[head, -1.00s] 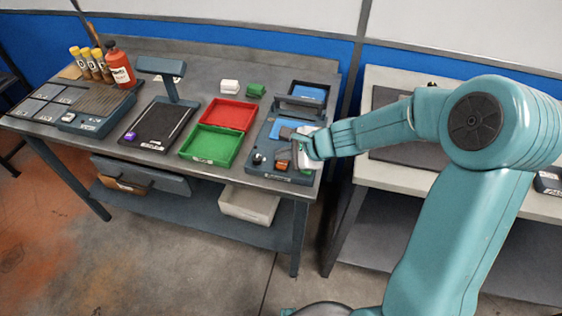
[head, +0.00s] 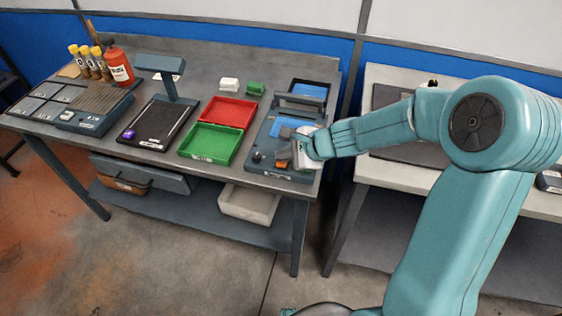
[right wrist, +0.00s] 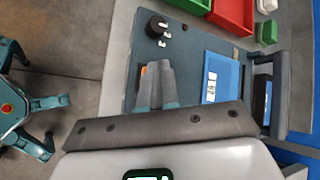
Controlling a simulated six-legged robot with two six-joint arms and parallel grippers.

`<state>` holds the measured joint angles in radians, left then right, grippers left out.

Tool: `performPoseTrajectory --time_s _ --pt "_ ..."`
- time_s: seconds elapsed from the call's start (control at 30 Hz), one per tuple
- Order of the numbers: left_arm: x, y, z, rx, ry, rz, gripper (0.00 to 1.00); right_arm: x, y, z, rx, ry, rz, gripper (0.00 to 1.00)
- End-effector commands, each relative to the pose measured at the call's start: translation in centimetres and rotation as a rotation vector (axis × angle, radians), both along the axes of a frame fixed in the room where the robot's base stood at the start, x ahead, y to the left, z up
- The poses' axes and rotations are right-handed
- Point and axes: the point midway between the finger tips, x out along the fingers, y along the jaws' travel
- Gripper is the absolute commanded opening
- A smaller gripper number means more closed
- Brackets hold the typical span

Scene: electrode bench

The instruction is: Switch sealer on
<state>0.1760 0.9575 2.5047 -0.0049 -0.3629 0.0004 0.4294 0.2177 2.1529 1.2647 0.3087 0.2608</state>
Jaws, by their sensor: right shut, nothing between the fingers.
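The sealer (head: 264,139) is a blue-grey machine at the right end of the bench, with a raised bar at its back. A black knob (head: 257,157) stands at its front left. A small orange switch (head: 281,165) is at its front, partly hidden by my right gripper (head: 284,159). In the right wrist view, the closed fingers (right wrist: 160,66) are over the sealer's front, with a sliver of the orange switch (right wrist: 143,71) beside their tips. Whether they touch it, and the switch's position, I cannot tell. My left gripper is out of view.
A blue pouch (right wrist: 219,77) lies on the sealer. Red (head: 228,112) and green (head: 210,145) trays sit left of the sealer, with a dark stand (head: 160,125) beyond. White (head: 229,84) and green (head: 255,88) blocks are behind. A second table (head: 440,180) is to the right.

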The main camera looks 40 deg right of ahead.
Motion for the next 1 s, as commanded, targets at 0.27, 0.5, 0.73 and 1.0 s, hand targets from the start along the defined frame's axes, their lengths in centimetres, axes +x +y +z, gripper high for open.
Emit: performPoseTrajectory --time_s 0.27,0.5,0.73,1.0 --pt "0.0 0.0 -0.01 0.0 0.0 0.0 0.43 0.01 0.0 0.02 -0.001 -0.001 0.0 0.0" --pt "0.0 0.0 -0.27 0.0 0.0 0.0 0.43 0.01 0.0 -0.22 -0.001 0.0 0.001 0.0" --pt "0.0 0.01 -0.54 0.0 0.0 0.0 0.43 0.01 0.0 -0.47 -0.001 0.0 0.001 0.0" --pt "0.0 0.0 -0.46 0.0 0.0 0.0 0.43 0.0 -0.01 -0.36 -0.001 0.0 0.001 0.0"
